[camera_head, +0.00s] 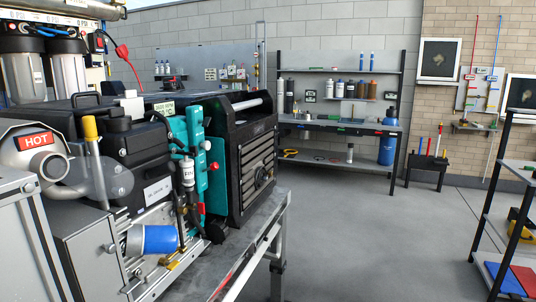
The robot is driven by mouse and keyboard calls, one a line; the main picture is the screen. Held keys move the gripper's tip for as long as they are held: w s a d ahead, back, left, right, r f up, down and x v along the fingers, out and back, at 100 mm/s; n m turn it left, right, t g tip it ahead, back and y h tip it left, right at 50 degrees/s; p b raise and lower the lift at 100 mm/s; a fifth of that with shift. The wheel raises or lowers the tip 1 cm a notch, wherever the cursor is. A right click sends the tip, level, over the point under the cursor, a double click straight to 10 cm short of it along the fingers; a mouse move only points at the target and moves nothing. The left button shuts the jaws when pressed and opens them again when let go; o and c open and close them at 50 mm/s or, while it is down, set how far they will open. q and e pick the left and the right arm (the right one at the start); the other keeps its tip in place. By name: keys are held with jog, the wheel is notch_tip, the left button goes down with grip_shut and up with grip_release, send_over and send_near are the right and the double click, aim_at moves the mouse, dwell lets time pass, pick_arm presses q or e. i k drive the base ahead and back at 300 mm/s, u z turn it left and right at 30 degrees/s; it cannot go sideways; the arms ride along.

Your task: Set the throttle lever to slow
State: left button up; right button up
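An engine-driven machine (120,165) stands on a grey metal bench (255,235) at the left. It has a black body, a muffler with a red HOT label (36,141), a yellow-capped upright tube (90,128) and a blue cylinder (160,239) low at its front. A teal block (200,165) with small red parts stands beside it. A small yellow part (172,265) lies low by the blue cylinder. I cannot tell which part is the throttle lever, nor its setting. Neither of my grippers is in view.
A black louvred case (255,165) stands right of the teal block. Two filter housings (22,78) stand behind the machine. A workbench with shelves (340,130) is at the back wall; a shelf rack (510,210) is at the right. The floor (375,250) between is clear.

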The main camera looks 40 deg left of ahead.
aim_at(213, 166)
jog(key=i, duration=1.3)
jog(key=u, duration=2.45)
